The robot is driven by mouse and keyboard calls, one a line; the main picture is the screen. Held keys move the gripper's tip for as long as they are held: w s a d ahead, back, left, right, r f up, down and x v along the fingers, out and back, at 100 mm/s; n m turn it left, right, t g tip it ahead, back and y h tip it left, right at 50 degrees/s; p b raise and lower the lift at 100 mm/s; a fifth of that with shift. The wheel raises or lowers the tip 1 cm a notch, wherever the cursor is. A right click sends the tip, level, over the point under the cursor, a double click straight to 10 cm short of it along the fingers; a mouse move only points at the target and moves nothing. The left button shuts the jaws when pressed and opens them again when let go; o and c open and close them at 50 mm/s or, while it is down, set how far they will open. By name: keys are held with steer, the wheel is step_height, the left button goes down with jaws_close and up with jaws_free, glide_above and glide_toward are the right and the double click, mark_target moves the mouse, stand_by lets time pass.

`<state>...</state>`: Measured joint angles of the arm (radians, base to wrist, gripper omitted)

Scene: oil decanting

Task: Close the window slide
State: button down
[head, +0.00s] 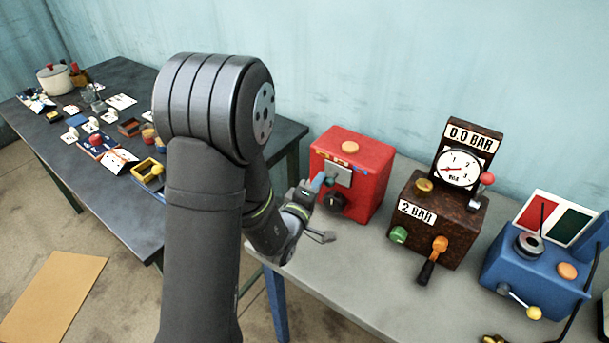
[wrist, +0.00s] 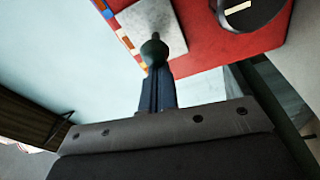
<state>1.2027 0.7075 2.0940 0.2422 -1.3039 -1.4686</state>
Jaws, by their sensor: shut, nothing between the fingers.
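The red box (head: 370,190) stands on the grey bench and has a pale grey metal plate on its front face, which looks like the window slide (head: 343,172). In the wrist view the slide (wrist: 185,35) lies flat against the red face, with a dark round knob (wrist: 154,51) in front of it. My gripper (head: 319,183) is at the left of the box front, close to the slide. In the wrist view its shut fingers (wrist: 156,88) point at the knob and overlap its lower edge; I cannot tell if they touch. What lies behind the slide is hidden.
A dark round dial (head: 333,201) sits below the slide on the box; it also shows in the wrist view (wrist: 248,8). A rusty brown pressure box (head: 455,215) and a blue device (head: 530,275) stand to the right. A cluttered dark table (head: 130,75) is at left.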

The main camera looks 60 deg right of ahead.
steer(key=shift+s, duration=0.4)
steer(key=shift+f, duration=0.1)
steer(key=w, duration=0.3)
steer(key=w+r, duration=0.1)
steer(key=shift+w+d, duration=0.2)
steer(key=shift+d, duration=0.2)
steer(key=s+a, duration=0.1)
steer(key=a, duration=0.9)
steer(key=shift+s+f, duration=0.25)
steer(key=shift+f, duration=0.05)
steer(key=shift+d, duration=0.15)
steer(key=d, duration=0.3)
steer(key=s+d, duration=0.1)
steer(key=d, duration=0.5)
steer(key=shift+s+d, duration=0.15)
steer(key=shift+s+f, duration=0.1)
steer(key=shift+s, duration=0.5)
